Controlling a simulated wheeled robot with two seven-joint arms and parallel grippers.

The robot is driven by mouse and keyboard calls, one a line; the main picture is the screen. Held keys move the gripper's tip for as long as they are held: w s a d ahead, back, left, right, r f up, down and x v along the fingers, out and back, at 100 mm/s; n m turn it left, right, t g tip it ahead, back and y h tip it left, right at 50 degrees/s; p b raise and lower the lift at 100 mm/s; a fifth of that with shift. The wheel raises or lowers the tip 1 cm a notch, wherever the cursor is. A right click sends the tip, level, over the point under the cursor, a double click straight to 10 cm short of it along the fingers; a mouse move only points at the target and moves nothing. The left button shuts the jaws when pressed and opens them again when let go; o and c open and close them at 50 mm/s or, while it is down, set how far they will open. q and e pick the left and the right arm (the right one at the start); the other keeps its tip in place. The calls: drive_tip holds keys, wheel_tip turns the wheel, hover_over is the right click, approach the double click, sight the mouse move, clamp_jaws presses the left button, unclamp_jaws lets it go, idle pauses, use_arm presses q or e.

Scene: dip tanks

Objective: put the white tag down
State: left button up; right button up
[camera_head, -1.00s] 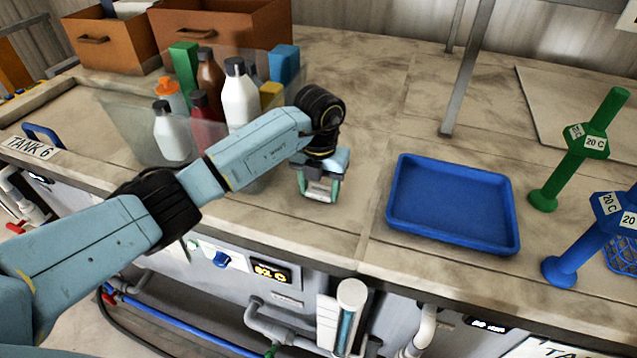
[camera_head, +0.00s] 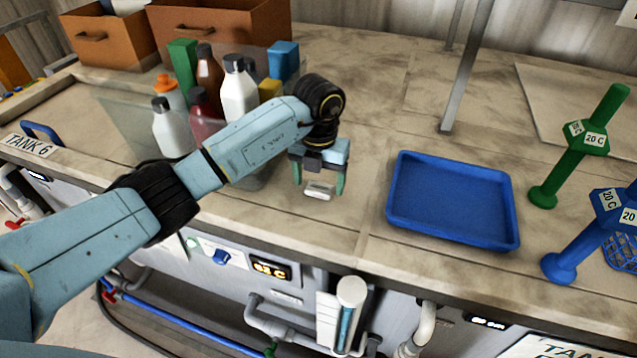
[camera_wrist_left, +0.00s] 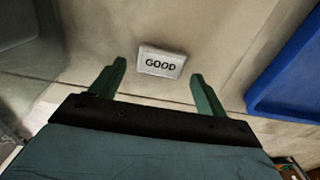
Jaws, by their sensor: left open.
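The white tag (camera_head: 319,190) lies on the bench top near its front edge, left of the blue tray. In the left wrist view the tag (camera_wrist_left: 161,62) lies face up and reads "GOOD". My left gripper (camera_head: 319,192) is open above the tag, its green fingers apart on either side. In the left wrist view the fingertips of my left gripper (camera_wrist_left: 158,72) stand clear of the tag, with a gap on each side. My right gripper is not in view.
The blue tray (camera_head: 453,207) is empty, right of the gripper. A clear bin (camera_head: 137,127) with several bottles stands left, behind my arm. A green stand (camera_head: 571,165) and a blue stand (camera_head: 580,247) are at the right. The bench between bin and tray is mostly clear.

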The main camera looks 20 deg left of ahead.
sight(319, 190)
use_arm(q)
wheel_tip(319, 190, up, 11)
drive_tip(key=b, duration=0.2)
drive_tip(key=shift+f, duration=0.15)
